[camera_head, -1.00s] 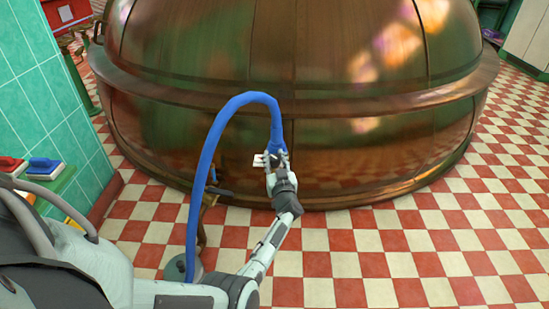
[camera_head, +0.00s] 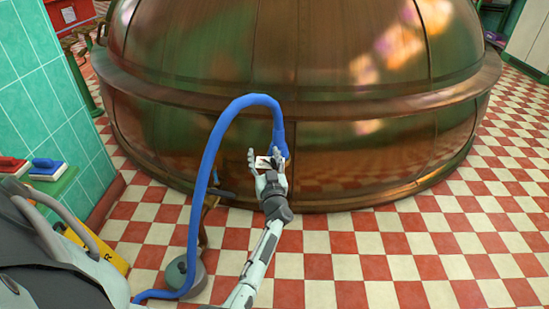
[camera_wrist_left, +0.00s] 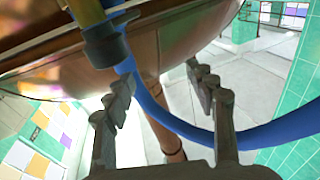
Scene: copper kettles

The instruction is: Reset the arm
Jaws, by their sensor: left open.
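My left gripper (camera_head: 266,157) is open in the head view, in front of the copper kettle, with its fingers spread. The blue hose (camera_head: 212,150) arches up from the floor and comes down at the kettle's front, its end just beside and behind the gripper's right finger. In the left wrist view, the gap between my fingers (camera_wrist_left: 160,78) holds nothing. There the blue hose (camera_wrist_left: 240,137) passes beyond the fingers, and a dark collar (camera_wrist_left: 105,45) sits on a pipe above the left finger. My right gripper is not in view.
The large copper kettle (camera_head: 310,95) fills the back. A green tiled wall (camera_head: 45,95) stands at left, with brushes (camera_head: 46,168) on a ledge and a yellow sign (camera_head: 105,255) below. A round grey-green object (camera_head: 185,277) is on the floor. The checkered floor at right (camera_head: 420,250) is clear.

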